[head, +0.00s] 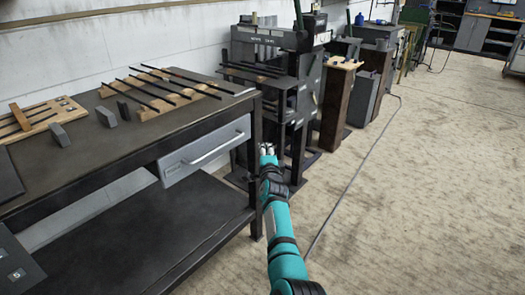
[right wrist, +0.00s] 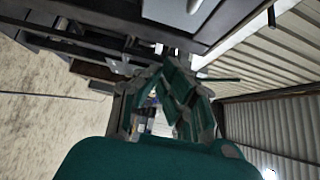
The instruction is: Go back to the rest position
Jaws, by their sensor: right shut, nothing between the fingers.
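My right arm, teal and black, reaches up from the lower middle of the head view. My right gripper (head: 267,150) is at its end, in front of the table's right end and the dark machine. In the right wrist view the teal and grey fingers of my right gripper (right wrist: 165,75) are brought together with nothing held between them. My left gripper is not in the head view or the right wrist view.
A dark workbench (head: 95,160) with a grey drawer (head: 205,150) stands at left. A wooden rack with black rods (head: 165,90) and grey blocks (head: 60,135) lie on it. A dark machine (head: 265,75) stands beyond. The concrete floor (head: 420,200) at right is clear except for a cable.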

